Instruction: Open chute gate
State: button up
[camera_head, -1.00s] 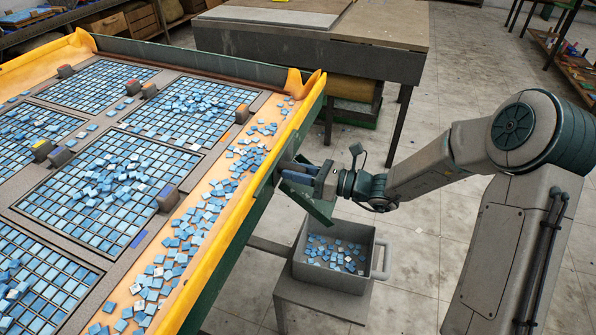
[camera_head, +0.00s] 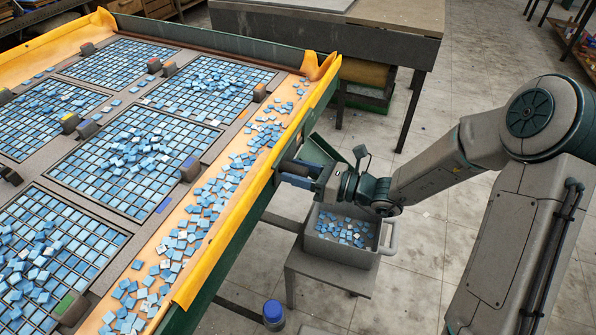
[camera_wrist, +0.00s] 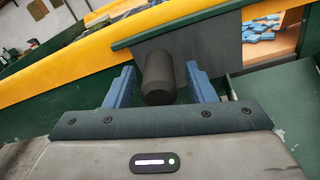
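Right of the plate, an uncovered opening shows blue tiles (camera_wrist: 264,27). In the head view my gripper (camera_head: 297,174) is at the table's right side, hiding the gate. A green chute (camera_head: 325,150) shows just behind it.
A grey bin (camera_head: 330,247) with blue tiles stands on a low stool (camera_head: 325,272) below the chute. The table's yellow-edged channel (camera_head: 232,225) holds many loose tiles. A blue-capped container (camera_head: 273,318) stands near the front. A workbench (camera_head: 330,32) stands behind.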

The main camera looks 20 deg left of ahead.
jog(key=shift+w+d, duration=0.1)
jog(key=shift+d, duration=0.05)
jog(key=shift+d, duration=0.3)
jog(key=s+d, duration=0.1)
jog(key=d, duration=1.2)
jog(key=shift+p, duration=0.45)
